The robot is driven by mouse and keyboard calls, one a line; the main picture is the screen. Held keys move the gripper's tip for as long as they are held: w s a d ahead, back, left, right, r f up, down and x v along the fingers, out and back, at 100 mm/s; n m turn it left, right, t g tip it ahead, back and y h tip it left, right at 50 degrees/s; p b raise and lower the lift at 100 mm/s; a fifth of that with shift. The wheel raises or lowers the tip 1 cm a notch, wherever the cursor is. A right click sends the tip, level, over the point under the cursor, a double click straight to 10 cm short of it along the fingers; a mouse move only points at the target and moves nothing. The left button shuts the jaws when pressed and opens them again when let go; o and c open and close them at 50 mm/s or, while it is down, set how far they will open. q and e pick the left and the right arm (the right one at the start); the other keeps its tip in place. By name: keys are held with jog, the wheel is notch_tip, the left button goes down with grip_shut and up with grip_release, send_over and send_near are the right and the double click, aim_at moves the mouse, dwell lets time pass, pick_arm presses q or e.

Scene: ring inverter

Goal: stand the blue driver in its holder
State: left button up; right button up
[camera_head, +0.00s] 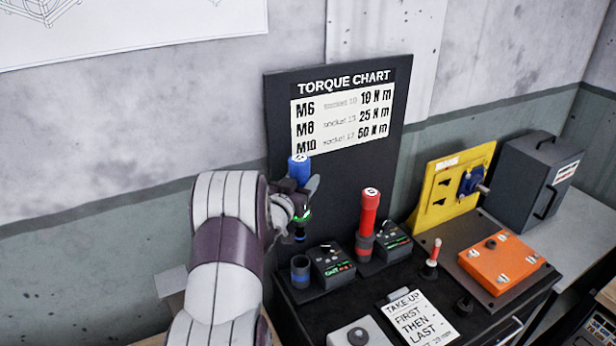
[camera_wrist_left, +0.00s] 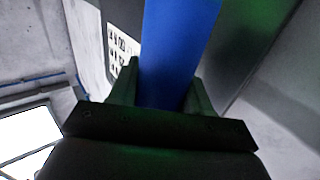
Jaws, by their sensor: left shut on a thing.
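The blue driver (camera_head: 299,170) is upright in my left gripper (camera_head: 302,212), in front of the torque chart board. Its lower tip shows below the gripper, above the bench. In the left wrist view, the blue driver (camera_wrist_left: 178,50) stands between the two fingers of my left gripper (camera_wrist_left: 160,90). A blue-grey holder cup (camera_head: 300,270) stands on the bench below the driver and apart from it, beside a small black control box (camera_head: 331,266). The cup looks empty. My right gripper is not in view.
A red driver (camera_head: 368,218) stands in its holder right of the first control box, beside a second box (camera_head: 393,243). A note card (camera_head: 421,322) lies at the front.

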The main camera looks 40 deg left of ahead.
aim_at(298, 240)
pick_arm(q)
jog(key=shift+s+r, duration=0.25)
jog(key=shift+w+f+b, duration=0.2)
jog(key=shift+f+b, duration=0.4)
jog(key=shift+f, duration=0.1)
notch_tip(298, 240, down, 15)
jog(key=b, duration=1.3)
jog(key=shift+s+f+b, duration=0.1)
jog(key=shift+f+b, duration=0.1)
jog(key=shift+b, duration=0.2)
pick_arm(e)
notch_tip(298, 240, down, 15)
pick_arm(q)
jog(key=shift+f, duration=0.15)
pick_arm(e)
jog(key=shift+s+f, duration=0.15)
pick_arm(q)
jog(key=o, duration=1.3)
jog(key=shift+f, duration=0.15)
